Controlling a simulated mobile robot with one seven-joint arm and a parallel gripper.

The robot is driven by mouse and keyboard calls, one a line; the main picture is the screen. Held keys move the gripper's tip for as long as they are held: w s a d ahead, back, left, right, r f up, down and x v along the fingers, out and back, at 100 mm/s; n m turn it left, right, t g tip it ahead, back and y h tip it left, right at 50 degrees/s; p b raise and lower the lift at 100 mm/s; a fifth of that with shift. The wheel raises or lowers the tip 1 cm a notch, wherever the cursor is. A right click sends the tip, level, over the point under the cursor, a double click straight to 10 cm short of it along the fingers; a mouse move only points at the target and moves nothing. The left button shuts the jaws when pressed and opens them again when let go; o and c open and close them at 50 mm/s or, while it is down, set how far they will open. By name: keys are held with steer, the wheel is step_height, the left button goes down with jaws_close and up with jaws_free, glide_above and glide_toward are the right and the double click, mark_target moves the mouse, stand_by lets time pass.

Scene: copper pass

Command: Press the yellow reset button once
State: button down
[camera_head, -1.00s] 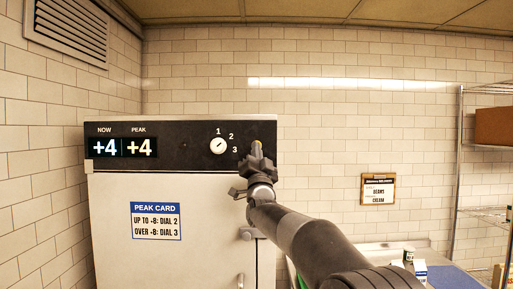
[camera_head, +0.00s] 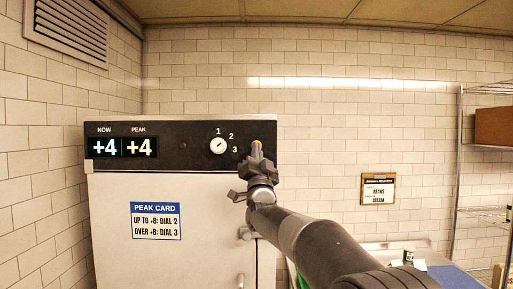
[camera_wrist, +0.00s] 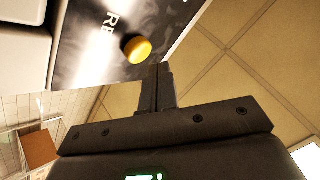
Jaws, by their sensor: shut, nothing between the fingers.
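The yellow reset button (camera_wrist: 137,49) sticks out from the black control panel (camera_wrist: 100,45) in the wrist view, beside lettering that is partly visible as "RE". In the head view only a bit of the yellow button (camera_head: 259,143) shows above my gripper (camera_head: 257,152), near the panel's right end. My gripper is shut and empty. In the wrist view its fingertips (camera_wrist: 158,68) point at the panel close to the button's edge. I cannot tell whether they touch it. The button's lower part is hidden by the fingers in the head view.
The cabinet (camera_head: 210,200) carries a white dial (camera_head: 218,146) marked 1, 2, 3, and displays (camera_head: 122,147) reading NOW +4 and PEAK +4. A peak card (camera_head: 156,221) is on its door. A clipboard (camera_head: 378,189) hangs on the wall. A wire shelf (camera_head: 459,170) stands at right.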

steer(key=s, duration=0.4)
steer(key=shift+s, duration=0.3)
stand_by(0.5)
steer(key=s+d+f+n+g+h, duration=0.1)
steer(key=s+d+f+g, duration=0.3)
steer(key=s+f, duration=0.9)
steer(key=s+d+f+n+g+h, duration=0.1)
steer(key=s+d+f+n+g, duration=0.2)
steer(key=s+f+g, duration=0.7)
steer(key=s+d+f+n+g, duration=0.2)
steer(key=s+d+f+g, duration=0.5)
steer(key=s+f, duration=0.8)
steer(key=s, duration=0.3)
steer(key=shift+s+d+f+h, duration=0.25)
steer(key=shift+s+f+h, duration=0.05)
steer(key=shift+s+h, duration=0.1)
